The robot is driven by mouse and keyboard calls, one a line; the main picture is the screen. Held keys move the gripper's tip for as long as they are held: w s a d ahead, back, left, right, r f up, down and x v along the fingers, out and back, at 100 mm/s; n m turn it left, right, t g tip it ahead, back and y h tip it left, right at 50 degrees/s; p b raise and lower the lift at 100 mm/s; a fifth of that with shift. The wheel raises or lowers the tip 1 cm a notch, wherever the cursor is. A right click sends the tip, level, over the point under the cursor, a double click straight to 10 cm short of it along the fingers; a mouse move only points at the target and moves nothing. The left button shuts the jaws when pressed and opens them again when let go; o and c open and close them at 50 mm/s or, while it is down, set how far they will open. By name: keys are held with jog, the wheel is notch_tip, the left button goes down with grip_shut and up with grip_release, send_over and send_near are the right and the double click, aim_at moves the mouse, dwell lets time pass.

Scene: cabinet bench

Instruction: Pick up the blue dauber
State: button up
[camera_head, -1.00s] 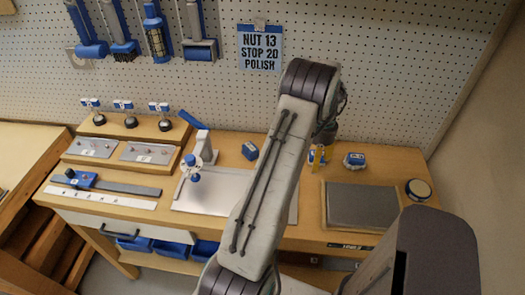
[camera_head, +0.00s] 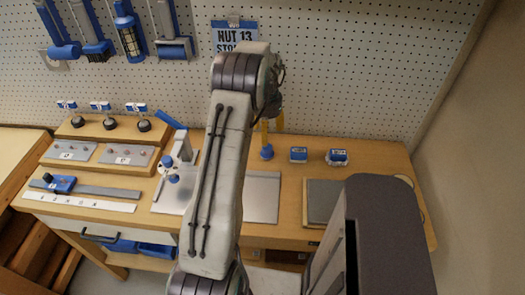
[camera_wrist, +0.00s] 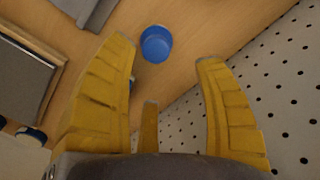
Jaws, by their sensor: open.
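A small blue object, which looks like the blue dauber (camera_head: 267,152), stands on the bench top near the pegboard. In the wrist view it is a round blue piece (camera_wrist: 156,43) on the wood, ahead of my fingertips and toward the left finger. My gripper (camera_wrist: 168,52) has its yellow fingers spread, with nothing between them. In the head view my gripper (camera_head: 268,128) shows partly behind my arm, just above the blue object. The gap between fingers and object is hard to judge.
Two blue-and-white blocks (camera_head: 298,154) (camera_head: 337,157) stand to the right. The pegboard (camera_wrist: 285,95) rises close behind. Another blue bit shows behind my left finger.

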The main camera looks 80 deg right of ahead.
aim_at(267, 146)
jog(key=shift+a+m, duration=0.2)
jog(key=shift+m, duration=0.5)
jog(key=shift+f, duration=0.25)
jog(key=shift+s+f+p, duration=0.2)
jog(key=shift+f+p, duration=1)
jog(key=shift+f, duration=2.25)
grip_shut()
jog(key=shift+r, duration=0.15)
